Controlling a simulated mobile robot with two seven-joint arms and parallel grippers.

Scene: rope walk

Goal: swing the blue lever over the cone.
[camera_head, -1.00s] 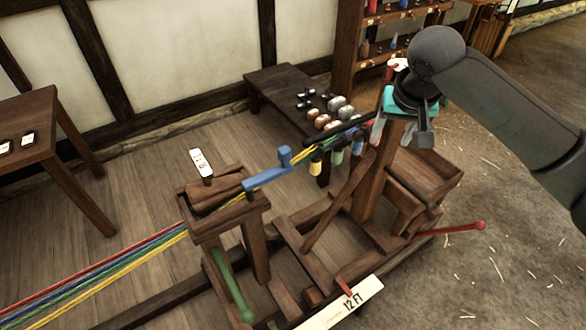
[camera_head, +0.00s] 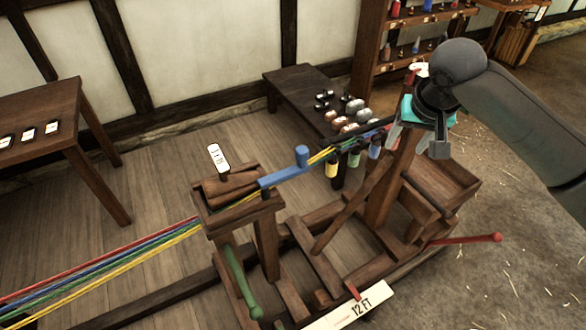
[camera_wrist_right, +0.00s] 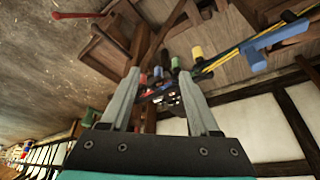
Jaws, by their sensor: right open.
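Coloured strands run over the cone block and along the lever. My right gripper (camera_head: 418,138) is open and empty above the right end of the wooden frame, well to the right of the lever. In the right wrist view its fingers (camera_wrist_right: 156,78) are apart, with coloured bobbins beyond them. My left gripper is not in view.
Yellow, green and blue bobbins (camera_head: 331,169) hang near my right gripper. A green lever (camera_head: 242,283) and a red lever (camera_head: 466,239) stick out of the frame. A dark bench (camera_head: 305,84) with weights stands behind, a table (camera_head: 62,118) at left.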

